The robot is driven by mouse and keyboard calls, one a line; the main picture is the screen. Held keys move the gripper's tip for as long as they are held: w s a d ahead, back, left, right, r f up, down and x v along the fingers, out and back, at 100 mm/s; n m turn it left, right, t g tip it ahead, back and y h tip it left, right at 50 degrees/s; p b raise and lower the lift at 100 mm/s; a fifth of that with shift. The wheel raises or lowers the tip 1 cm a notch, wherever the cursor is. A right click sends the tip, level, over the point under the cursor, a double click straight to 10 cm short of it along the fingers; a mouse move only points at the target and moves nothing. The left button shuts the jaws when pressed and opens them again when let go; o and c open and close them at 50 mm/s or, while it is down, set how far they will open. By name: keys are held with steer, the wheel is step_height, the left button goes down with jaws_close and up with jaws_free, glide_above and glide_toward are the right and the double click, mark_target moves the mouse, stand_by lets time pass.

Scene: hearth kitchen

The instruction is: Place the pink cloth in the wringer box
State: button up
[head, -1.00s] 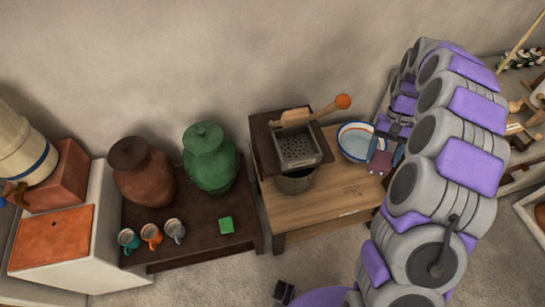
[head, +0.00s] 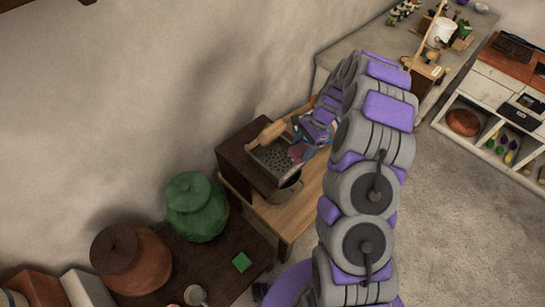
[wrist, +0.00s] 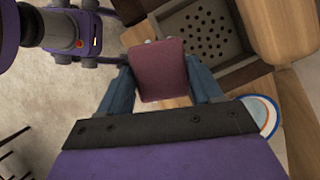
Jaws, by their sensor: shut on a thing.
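The pink cloth (wrist: 162,70), a dark pink folded pad, is held between the two blue fingers of my gripper (head: 303,146). In the head view the cloth (head: 297,153) shows small at the right edge of the wringer box. The wringer box (head: 270,160) is a grey metal box with a perforated floor, set by a dark wooden block. In the wrist view its perforated floor (wrist: 203,25) lies just beyond the cloth, up and to the right. The cloth appears above and beside the box's near side; its exact height is unclear.
A wooden handle (head: 272,131) rises at the box's back. A white bowl with a blue rim (wrist: 264,113) is partly hidden by my gripper. A green jar (head: 196,207) and green block (head: 242,262) stand on the dark table.

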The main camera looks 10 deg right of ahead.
steer(key=s+d+f+m+t+h+p, duration=0.1)
steer(key=s+d+f+m+t, duration=0.2)
steer(key=m, duration=0.4)
steer(key=s+d+f+m+t+h+p, duration=0.1)
steer(key=d+f+m+t+p, duration=0.1)
steer(key=d+m, duration=0.35)
steer(key=shift+m, duration=0.95)
steer(key=w+a+f+b, duration=0.1)
steer(key=w+a, duration=0.1)
steer(key=a, duration=0.2)
steer(key=w+a+f+b, duration=0.2)
steer(key=w+a, duration=0.1)
steer(key=a, duration=0.1)
steer(key=w+a+f+b, duration=0.1)
steer(key=w+a, duration=0.2)
steer(key=a, duration=0.1)
steer(key=shift+a+f+b, duration=0.1)
steer(key=shift+f+b, duration=0.2)
steer(key=shift+f, duration=0.15)
steer(key=shift+a, duration=0.7)
steer(key=shift+a+f, duration=0.1)
steer(key=shift+a, duration=0.15)
steer(key=shift+d+f, duration=0.4)
steer(key=shift+d, duration=0.4)
steer(key=o, duration=1.2)
steer(key=shift+a, duration=0.6)
